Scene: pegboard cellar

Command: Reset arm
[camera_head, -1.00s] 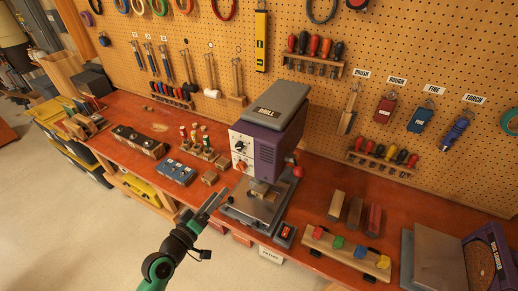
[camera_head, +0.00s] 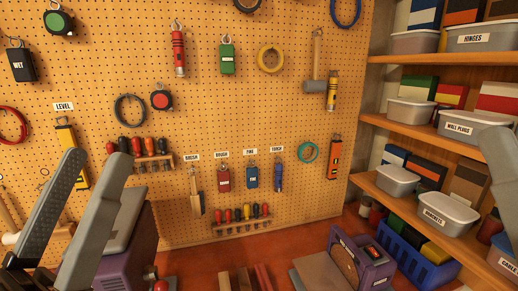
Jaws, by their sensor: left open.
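My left gripper (camera_head: 97,165) shows large and close at the left of the head view. Its two grey fingers point up and stand apart, with nothing between them. It is raised in front of the pegboard and covers part of the purple drill press (camera_head: 128,245) behind it. A grey finger-like part of my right gripper (camera_head: 498,170) cuts in at the right edge. The rest of that gripper is out of the picture, so its jaws cannot be judged.
The pegboard (camera_head: 270,110) holds hanging tools and screwdriver racks. Shelves (camera_head: 455,62) with bins stand at the right. On the red bench (camera_head: 300,240) are a purple machine (camera_head: 375,262), a blue crate (camera_head: 418,262) and wooden blocks (camera_head: 240,280).

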